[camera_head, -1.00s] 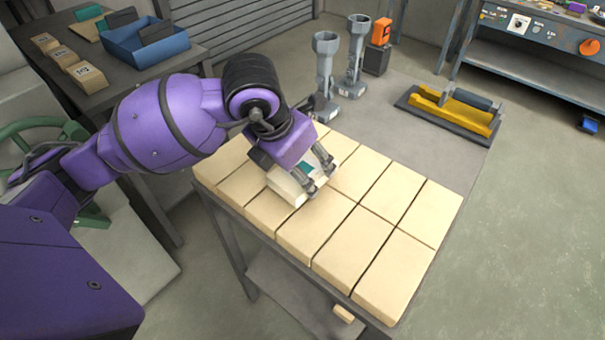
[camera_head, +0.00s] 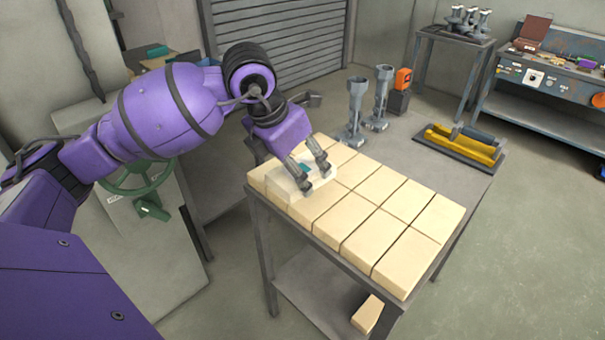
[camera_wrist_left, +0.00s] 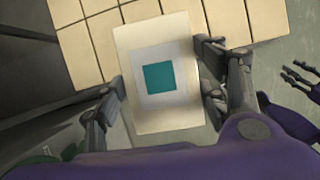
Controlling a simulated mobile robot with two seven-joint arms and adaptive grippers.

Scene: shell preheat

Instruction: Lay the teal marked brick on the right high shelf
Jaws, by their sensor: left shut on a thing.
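The teal marked brick (camera_head: 300,184) is a pale block with a teal square on its face. My left gripper (camera_head: 316,176) is shut on it, with a finger on either side, over the left end of the brick-covered table. In the left wrist view the brick (camera_wrist_left: 158,113) shows its teal square facing the camera, between the fingers of the left gripper (camera_wrist_left: 160,95). Whether it touches the bricks below is hard to tell. My right gripper (camera_wrist_left: 300,80) shows small at the right edge of that view, fingers apart and empty. I cannot identify the right high shelf.
Several plain cream bricks (camera_head: 385,220) cover the table top. A loose brick (camera_head: 367,314) lies on its lower shelf. Grey metal stands (camera_head: 356,115), an orange device (camera_head: 403,79) and a yellow tool (camera_head: 463,145) stand behind. A workbench (camera_head: 555,80) is at right; floor there is clear.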

